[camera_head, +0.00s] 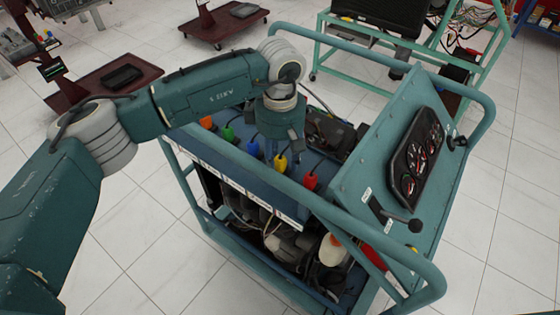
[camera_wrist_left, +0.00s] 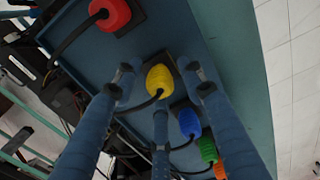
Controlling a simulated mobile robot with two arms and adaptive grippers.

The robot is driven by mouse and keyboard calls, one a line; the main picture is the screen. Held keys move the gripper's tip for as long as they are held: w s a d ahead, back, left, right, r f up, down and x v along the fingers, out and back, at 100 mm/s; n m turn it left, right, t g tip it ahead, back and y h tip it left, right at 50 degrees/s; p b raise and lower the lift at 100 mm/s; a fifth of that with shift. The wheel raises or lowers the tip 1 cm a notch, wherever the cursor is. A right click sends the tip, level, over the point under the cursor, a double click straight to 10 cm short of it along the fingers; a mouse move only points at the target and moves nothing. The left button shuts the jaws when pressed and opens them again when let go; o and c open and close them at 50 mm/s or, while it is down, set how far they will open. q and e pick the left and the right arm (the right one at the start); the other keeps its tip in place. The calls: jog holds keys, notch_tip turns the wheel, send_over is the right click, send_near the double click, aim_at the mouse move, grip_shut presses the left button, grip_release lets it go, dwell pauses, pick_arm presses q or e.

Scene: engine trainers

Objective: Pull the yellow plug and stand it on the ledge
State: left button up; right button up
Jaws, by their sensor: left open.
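The yellow plug (camera_head: 280,161) sits in a row of coloured plugs on the blue ledge (camera_head: 232,160) of the teal engine trainer, with a black cable at its top. My left gripper (camera_head: 282,146) points down just above it in the head view. In the left wrist view the yellow plug (camera_wrist_left: 160,80) lies between the spread fingers of the left gripper (camera_wrist_left: 160,84), which is open and holds nothing. Its base is on a dark square socket. Whether any finger touches it I cannot tell. My right gripper is not in view.
The red plug (camera_head: 310,181) and blue plug (camera_head: 253,148) stand close on either side. The green plug (camera_head: 226,132) and orange plug (camera_head: 206,122) are farther left. A teal frame rail (camera_head: 340,222) and gauge panel (camera_head: 418,155) rise to the right.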

aim_at(280, 158)
pick_arm(q)
jog(key=shift+b, duration=0.3)
grip_shut()
jog(key=shift+r, duration=0.15)
jog(key=shift+r+p, duration=0.9)
jog(key=shift+r, duration=2)
